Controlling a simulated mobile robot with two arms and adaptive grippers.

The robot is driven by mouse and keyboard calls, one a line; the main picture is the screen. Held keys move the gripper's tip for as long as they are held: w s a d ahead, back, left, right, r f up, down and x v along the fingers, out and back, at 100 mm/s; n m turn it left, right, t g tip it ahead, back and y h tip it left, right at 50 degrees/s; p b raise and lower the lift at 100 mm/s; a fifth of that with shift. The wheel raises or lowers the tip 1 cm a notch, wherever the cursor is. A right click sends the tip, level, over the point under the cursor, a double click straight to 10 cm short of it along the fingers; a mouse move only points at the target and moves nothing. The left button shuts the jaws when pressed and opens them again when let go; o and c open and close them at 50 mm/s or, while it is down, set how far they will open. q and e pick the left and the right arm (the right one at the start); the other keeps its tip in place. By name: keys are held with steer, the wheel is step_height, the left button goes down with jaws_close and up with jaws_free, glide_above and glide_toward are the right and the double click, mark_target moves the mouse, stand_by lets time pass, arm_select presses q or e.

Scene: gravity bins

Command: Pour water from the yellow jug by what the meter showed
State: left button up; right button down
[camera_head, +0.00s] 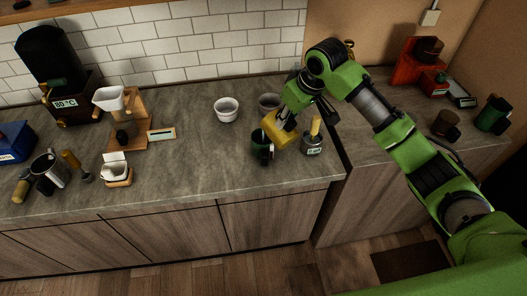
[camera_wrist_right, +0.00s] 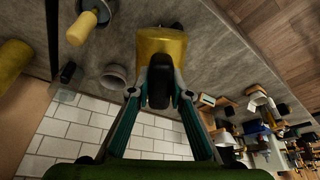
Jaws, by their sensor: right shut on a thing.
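My right gripper (camera_head: 296,101) is shut on the yellow jug (camera_head: 281,129) and holds it above the counter. The jug looks tilted, its lower left end close to a dark green mug (camera_head: 259,142); I cannot tell whether they touch. In the right wrist view the gripper (camera_wrist_right: 160,88) closes on the black handle of the yellow jug (camera_wrist_right: 161,42). No water stream can be made out, and the jug's inside is hidden. A display reading 80 °C (camera_head: 66,103) is on the dark machine at the left. My left gripper is not in view.
A grey canister with a yellow handle (camera_head: 313,147) stands just right of the jug. A wooden stand with a white dripper (camera_head: 109,100) is at left. The counter's middle (camera_head: 185,170) is clear.

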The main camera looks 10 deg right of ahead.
steer(key=shift+s+d+r, duration=0.15)
steer(key=shift+s+r, duration=0.05)
steer(key=shift+w, duration=0.1)
